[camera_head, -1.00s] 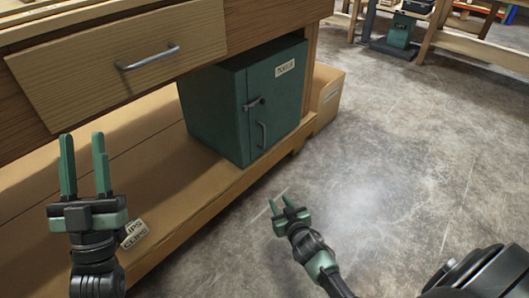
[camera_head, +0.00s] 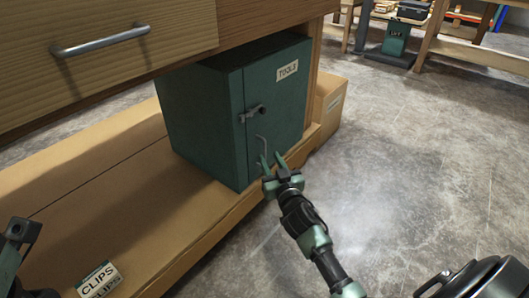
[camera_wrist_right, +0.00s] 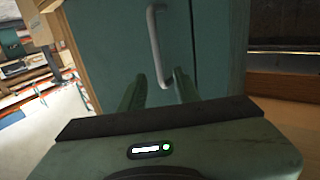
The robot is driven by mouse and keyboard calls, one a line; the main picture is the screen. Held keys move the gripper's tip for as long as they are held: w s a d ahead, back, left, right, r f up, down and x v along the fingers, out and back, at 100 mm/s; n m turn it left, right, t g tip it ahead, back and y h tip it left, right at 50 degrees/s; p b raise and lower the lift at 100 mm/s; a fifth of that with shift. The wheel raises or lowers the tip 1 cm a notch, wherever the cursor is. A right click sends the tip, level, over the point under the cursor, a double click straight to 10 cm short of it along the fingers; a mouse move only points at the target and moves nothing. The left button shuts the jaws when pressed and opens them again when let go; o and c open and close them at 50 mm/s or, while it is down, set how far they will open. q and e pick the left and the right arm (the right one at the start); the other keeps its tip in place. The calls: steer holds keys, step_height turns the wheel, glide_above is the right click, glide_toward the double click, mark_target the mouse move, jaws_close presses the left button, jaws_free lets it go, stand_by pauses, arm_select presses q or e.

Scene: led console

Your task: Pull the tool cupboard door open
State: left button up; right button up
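The green tool cupboard (camera_head: 205,110) with a "TOOLS" label stands on the bench's lower shelf. Its door (camera_head: 285,105) is shut and carries a latch (camera_head: 252,113) and, below it, a grey bar handle (camera_head: 263,147). My right gripper (camera_head: 273,160) is in front of the door at the handle's lower end. In the right wrist view its two fingers (camera_wrist_right: 160,92) are apart, and the handle (camera_wrist_right: 156,45) lies ahead between their tips; I cannot tell if they touch it. My left arm shows only partly at the lower left edge; its fingers are hidden.
A wooden drawer (camera_head: 100,60) with a metal handle overhangs at the upper left. A "CLIPS" label (camera_head: 97,279) is at the lower left on the shelf. A cardboard-coloured box (camera_head: 330,103) stands behind the cupboard.

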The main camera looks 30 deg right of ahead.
mark_target(265, 149)
steer(key=w, duration=0.1)
steer(key=w+b, duration=0.1)
steer(key=w, duration=0.1)
steer(key=w+d, duration=0.1)
steer(key=shift+w+f, duration=0.1)
steer(key=shift+w, duration=0.3)
steer(key=shift+c, duration=0.3)
jaws_close()
stand_by(0.8)
